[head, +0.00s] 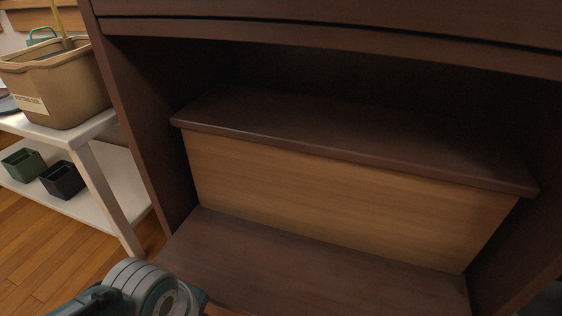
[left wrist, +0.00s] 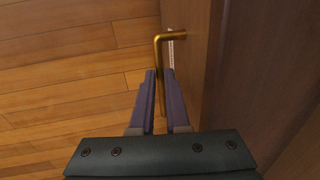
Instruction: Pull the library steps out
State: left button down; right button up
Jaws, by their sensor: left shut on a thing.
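The library steps (head: 330,195) sit in the dark bay of a wooden cabinet. They have a dark upper tread (head: 340,139), a lighter wood riser and a dark lower tread (head: 310,262) nearer me. In the left wrist view a brass handle (left wrist: 159,50) stands out from a brown wooden face (left wrist: 235,70). My left gripper (left wrist: 161,73) is shut on this handle, with one finger on each side of its bar. In the head view part of my left arm shows at the bottom left, and its fingers are hidden. My right gripper is in neither view.
The cabinet's side panel (head: 140,130) and upper edge (head: 330,37) frame the steps. A white shelf unit (head: 112,190) stands to the left, bearing a tan basket (head: 62,85) and, lower down, a green bin (head: 24,164) and black bin (head: 62,180). Wooden floor (left wrist: 75,60) is clear beside the handle.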

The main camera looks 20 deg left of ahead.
pick_arm(q)
jog(key=s+p, duration=0.5)
jog(key=s, duration=1.3)
jog(key=shift+s+a+p, duration=0.35)
jog(key=shift+s+a, duration=0.05)
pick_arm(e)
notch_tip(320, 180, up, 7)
pick_arm(q)
jog(key=shift+f, duration=0.1)
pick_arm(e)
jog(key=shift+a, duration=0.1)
pick_arm(q)
jog(key=c, duration=1.2)
grip_release()
jog(key=shift+c, duration=0.2)
jog(key=o, duration=0.3)
jog(key=shift+s, duration=0.15)
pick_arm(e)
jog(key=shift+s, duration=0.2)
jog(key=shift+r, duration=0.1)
